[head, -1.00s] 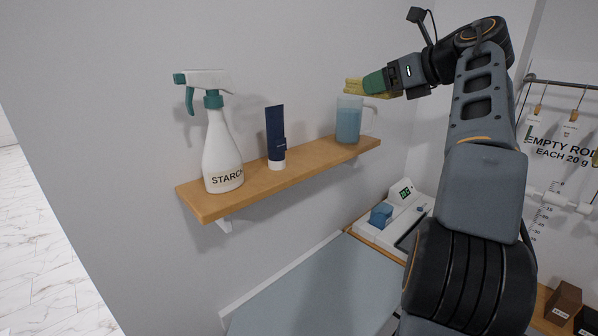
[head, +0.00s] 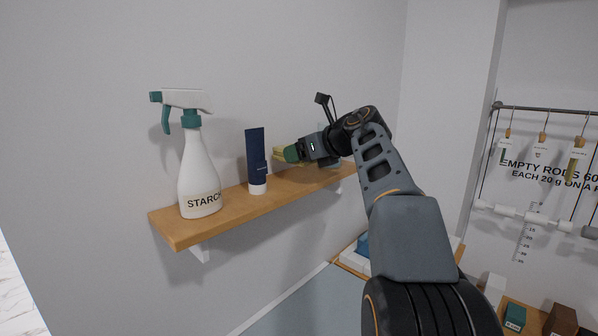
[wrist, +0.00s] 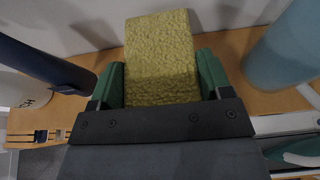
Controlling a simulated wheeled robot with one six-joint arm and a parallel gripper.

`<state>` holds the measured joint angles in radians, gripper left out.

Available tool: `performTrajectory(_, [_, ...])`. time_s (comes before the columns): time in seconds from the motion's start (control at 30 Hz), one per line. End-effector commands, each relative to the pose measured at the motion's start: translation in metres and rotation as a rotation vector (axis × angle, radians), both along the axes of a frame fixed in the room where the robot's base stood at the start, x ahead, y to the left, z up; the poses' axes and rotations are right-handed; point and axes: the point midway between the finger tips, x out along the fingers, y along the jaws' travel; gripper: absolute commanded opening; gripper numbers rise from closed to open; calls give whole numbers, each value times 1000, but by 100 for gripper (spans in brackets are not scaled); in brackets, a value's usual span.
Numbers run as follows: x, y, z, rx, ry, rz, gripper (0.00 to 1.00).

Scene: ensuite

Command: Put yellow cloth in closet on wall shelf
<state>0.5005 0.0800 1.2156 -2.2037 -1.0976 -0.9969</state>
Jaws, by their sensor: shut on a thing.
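The yellow cloth (wrist: 160,58) is a folded, textured block held between the green fingers of my gripper (wrist: 160,85) in the wrist view. In the head view my gripper (head: 290,153) is at the wall shelf (head: 240,205), with the cloth (head: 280,155) showing as a small yellow edge. The cloth is over the shelf board, between the dark blue tube (head: 256,160) and the blue jug (wrist: 287,50). I cannot tell whether it touches the board. The jug is mostly hidden behind my arm in the head view.
A white starch spray bottle (head: 198,175) stands at the shelf's left end. The tube and jug flank my gripper closely. A hanging rod rail (head: 545,110) is on the right, and small boxes (head: 515,317) stand below it.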

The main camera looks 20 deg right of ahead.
Motion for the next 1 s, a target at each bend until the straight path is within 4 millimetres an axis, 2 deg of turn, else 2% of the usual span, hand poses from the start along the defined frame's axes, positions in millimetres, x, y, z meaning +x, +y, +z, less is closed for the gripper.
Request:
performTrajectory(0.17, [5, 5, -8, 1, 0, 2, 49])
performTrajectory(0.43, [8, 8, -40, 0, 1, 0, 49])
performTrajectory(0.93, [8, 8, -48, 0, 0, 0, 49])
performTrajectory(0.97, [8, 8, -47, 0, -1, 0, 75])
performTrajectory(1.0, [8, 8, -47, 0, -1, 0, 79])
